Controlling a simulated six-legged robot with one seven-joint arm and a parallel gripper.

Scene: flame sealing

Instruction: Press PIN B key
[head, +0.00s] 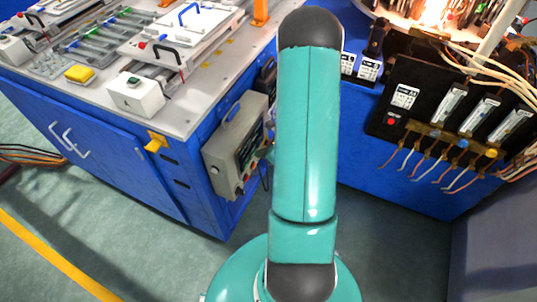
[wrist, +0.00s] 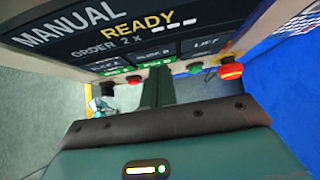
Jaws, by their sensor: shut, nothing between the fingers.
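In the wrist view, the control panel (wrist: 75,38) fills the top and reads MANUAL, READY and ORDER 2 x. A row of keys runs along its lower part. The middle one, the PIN B key (wrist: 155,52), has a green label strip and only part of its lettering is readable. My gripper (wrist: 157,74) is shut and empty, its fingers reaching up to just below that key. Whether the tips touch the panel, I cannot tell. In the head view, the same panel's grey box (head: 236,145) hangs on the blue bench's side; my arm hides my gripper.
Left of PIN B is another key (wrist: 108,64), and right of it the LIFT key (wrist: 206,46). Below the keys are a green button (wrist: 195,68) and a red mushroom button (wrist: 230,70). A black rack (head: 420,100) with hanging cables stands at right; green floor lies between.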

